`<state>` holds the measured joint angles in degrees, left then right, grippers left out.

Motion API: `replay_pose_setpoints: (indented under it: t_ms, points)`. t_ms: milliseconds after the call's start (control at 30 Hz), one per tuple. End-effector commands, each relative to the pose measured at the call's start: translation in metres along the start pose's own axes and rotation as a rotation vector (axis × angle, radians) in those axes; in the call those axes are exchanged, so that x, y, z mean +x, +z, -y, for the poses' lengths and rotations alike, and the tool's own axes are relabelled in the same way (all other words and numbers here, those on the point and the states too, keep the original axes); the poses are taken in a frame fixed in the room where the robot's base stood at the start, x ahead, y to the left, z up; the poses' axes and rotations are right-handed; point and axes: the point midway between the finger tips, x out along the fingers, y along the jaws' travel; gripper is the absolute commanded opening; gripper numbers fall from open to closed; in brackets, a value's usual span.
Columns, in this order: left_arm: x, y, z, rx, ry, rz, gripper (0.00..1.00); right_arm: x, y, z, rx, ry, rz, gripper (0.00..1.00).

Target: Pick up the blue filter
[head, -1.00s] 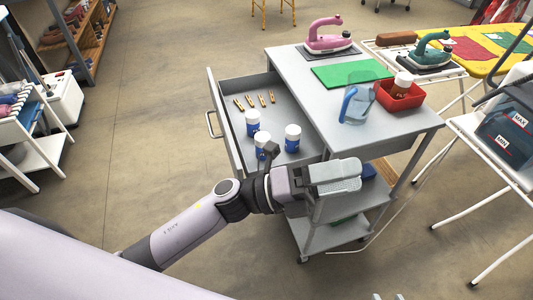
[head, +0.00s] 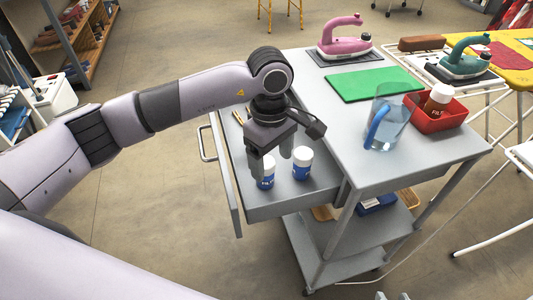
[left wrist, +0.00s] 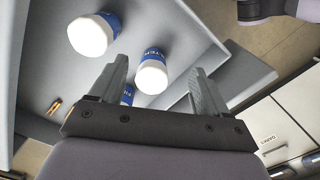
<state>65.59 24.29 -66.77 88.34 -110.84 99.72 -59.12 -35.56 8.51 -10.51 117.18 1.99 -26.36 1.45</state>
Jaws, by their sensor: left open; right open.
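Several clothes-pin-like items aside, the open drawer (head: 232,190) holds blue-and-white filter bottles. One blue filter (head: 266,180) is partly behind my left gripper (head: 269,168), and another blue filter (head: 302,164) stands to its right. The left wrist view shows three blue filters, one at upper left (left wrist: 90,36), one in the middle (left wrist: 152,74) and one partly hidden by a finger (left wrist: 127,96). My left gripper is open, pointing down; in the wrist view the middle filter appears between its fingers. Contact is not visible. My right gripper (head: 392,297) barely shows at the bottom edge, open.
The drawer's walls surround the filters. Wooden pegs (head: 239,116) lie in its back.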

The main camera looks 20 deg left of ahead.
Motion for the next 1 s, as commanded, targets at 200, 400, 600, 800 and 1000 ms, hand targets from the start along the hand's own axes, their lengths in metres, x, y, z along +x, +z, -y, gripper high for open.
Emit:
replay_pose_setpoints:
  t_ms: [200,400,600,800,1000]
  points:
    - [-0.002,-0.02,-0.013,0.005,-0.003,-0.043,0.76,0.013,-0.006,0.002,0.002,-0.001,0.007,0.43]
    - [0.017,-0.022,-0.011,0.003,-0.005,-0.045,0.76,0.01,0.002,0.003,0.004,-0.003,0.021,0.43]
    - [0.044,-0.028,-0.005,0.001,-0.005,-0.044,0.76,0.008,0.005,0.003,0.005,-0.003,0.027,0.43]
    - [0.065,-0.029,-0.006,0.004,-0.001,-0.043,0.76,0.009,0.006,0.003,0.003,-0.003,0.027,0.43]
    - [0.067,-0.03,-0.006,0.004,0.0,-0.044,0.76,0.011,0.003,0.002,-0.002,-0.002,0.021,0.43]
